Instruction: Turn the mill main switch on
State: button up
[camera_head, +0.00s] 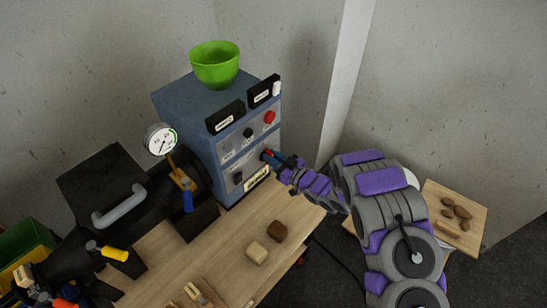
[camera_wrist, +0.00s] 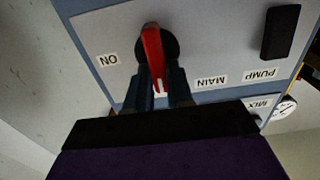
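The mill (camera_head: 205,105) is a blue-grey box with a green bowl on top, and it stands on the wooden table. My gripper (camera_head: 270,157) is at the lower right of its front panel. In the wrist view the main switch (camera_wrist: 153,48) is a red lever on a round black base, between an ON label (camera_wrist: 107,60) and an upside-down MAIN label (camera_wrist: 210,82). The lever stands upright in that picture, its white-marked end towards my gripper. The two dark blue fingers of my gripper (camera_wrist: 161,80) lie close on both sides of the lever and appear to clasp it.
A black PUMP control (camera_wrist: 281,32) sits beside the switch. The panel also has a red button (camera_head: 269,117) and dark knobs. A pressure gauge (camera_head: 161,139) stands left of the mill. A concrete wall edge is close on the right.

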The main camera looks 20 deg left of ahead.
grip_shut()
jog(key=shift+r+m+p, duration=0.15)
jog(key=shift+m+p, duration=0.15)
jog(key=shift+p, duration=0.2)
jog(key=shift+w+d+f+m+p, duration=0.15)
jog(key=shift+w+f+m+p, duration=0.15)
jog(key=shift+m+p, duration=1.95)
jog(key=shift+w+d+f+m+p, duration=0.3)
jog(key=shift+m+p, duration=0.65)
jog(key=shift+m, duration=2.55)
jog(key=shift+w+f+m+p, duration=0.15)
jog(key=shift+w+m+p, duration=0.25)
jog(key=shift+m+p, duration=1.85)
jog(key=shift+m+b, duration=0.65)
jog(key=shift+m, duration=0.25)
